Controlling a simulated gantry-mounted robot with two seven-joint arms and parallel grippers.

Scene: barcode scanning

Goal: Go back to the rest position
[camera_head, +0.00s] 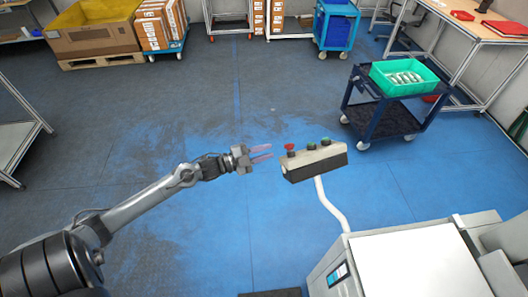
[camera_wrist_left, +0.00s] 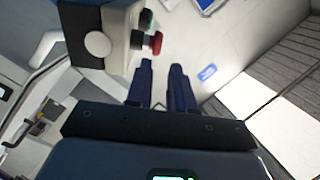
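My left gripper (camera_head: 262,153) reaches in from the left in the head view. Its two fingers are parted with nothing between them. Its tips are a little to the left of a button box (camera_head: 314,163), apart from it in that view. The box is beige and dark, with a red button (camera_head: 290,149) and green buttons (camera_head: 325,142) on top, on a curved white stalk. In the left wrist view the fingers (camera_wrist_left: 162,66) show apart and empty, with the red button (camera_wrist_left: 155,42) close by the left finger. My right gripper is in neither view.
A white-topped machine (camera_head: 415,264) stands at the lower right. A dark blue cart (camera_head: 390,122) carries a green bin (camera_head: 404,88) with several items. Large boxes (camera_head: 95,30) stand at the back left, a blue cart (camera_head: 335,28) at the back. The blue-grey floor in the middle is clear.

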